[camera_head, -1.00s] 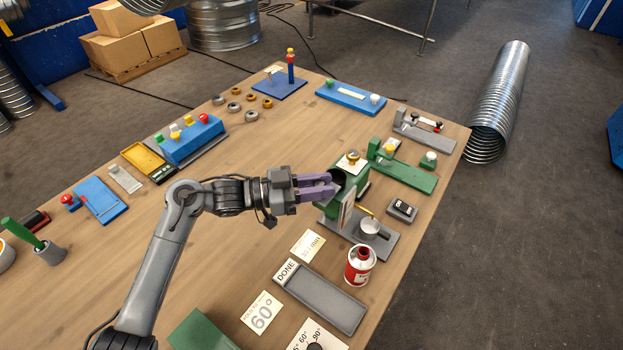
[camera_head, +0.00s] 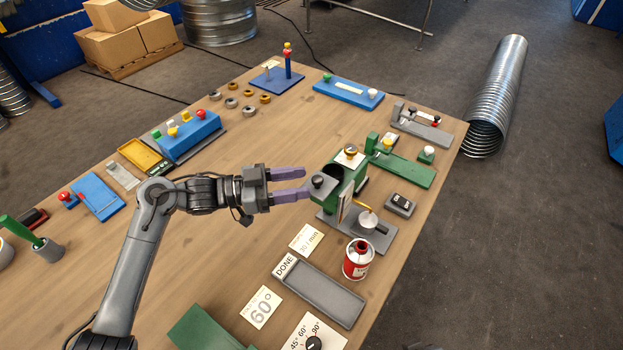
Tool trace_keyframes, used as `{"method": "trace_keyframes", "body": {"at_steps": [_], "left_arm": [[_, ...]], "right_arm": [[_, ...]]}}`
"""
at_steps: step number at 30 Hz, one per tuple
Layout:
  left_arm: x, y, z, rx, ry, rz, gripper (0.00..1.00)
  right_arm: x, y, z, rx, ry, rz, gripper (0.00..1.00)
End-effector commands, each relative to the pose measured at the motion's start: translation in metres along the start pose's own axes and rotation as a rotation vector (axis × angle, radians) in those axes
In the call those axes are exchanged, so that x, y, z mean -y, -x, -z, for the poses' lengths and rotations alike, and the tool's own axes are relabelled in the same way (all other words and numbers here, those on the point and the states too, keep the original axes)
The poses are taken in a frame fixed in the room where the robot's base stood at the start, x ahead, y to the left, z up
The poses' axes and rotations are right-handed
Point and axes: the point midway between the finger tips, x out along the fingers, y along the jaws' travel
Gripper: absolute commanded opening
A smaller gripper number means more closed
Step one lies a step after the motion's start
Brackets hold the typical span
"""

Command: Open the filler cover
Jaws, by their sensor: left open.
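The green machine (camera_head: 346,176) stands on a grey base near the right side of the table. A grey cover with a dark knob (camera_head: 318,182) sits at the machine's left side and looks like the filler cover. I cannot tell for sure whether it is shut. My left gripper (camera_head: 306,183) points right at this cover, its two purple fingers apart with nothing between them. The fingertips are at the cover's left edge; whether they touch it is unclear. My right gripper is out of view.
A red and white can (camera_head: 358,260) stands in front of the machine, beside the grey DONE tray (camera_head: 322,294). A grey box with dark switches (camera_head: 400,204) sits to the right. A green fixture (camera_head: 402,166) is behind.

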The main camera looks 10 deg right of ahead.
Motion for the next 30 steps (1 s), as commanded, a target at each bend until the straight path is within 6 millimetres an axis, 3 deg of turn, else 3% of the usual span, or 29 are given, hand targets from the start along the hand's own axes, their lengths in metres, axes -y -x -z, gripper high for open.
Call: {"method": "trace_keyframes", "body": {"at_steps": [6, 12, 30], "left_arm": [[0.000, 0.036, -0.001, 0.001, 0.001, 0.001, 0.49], [0.000, 0.054, -0.001, 0.000, 0.001, -0.001, 0.49], [0.000, 0.058, 0.003, -0.001, 0.001, -0.001, 0.49]], "right_arm": [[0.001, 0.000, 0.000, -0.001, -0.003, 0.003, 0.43], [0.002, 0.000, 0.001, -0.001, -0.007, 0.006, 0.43], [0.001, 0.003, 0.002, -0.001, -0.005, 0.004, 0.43]]}}
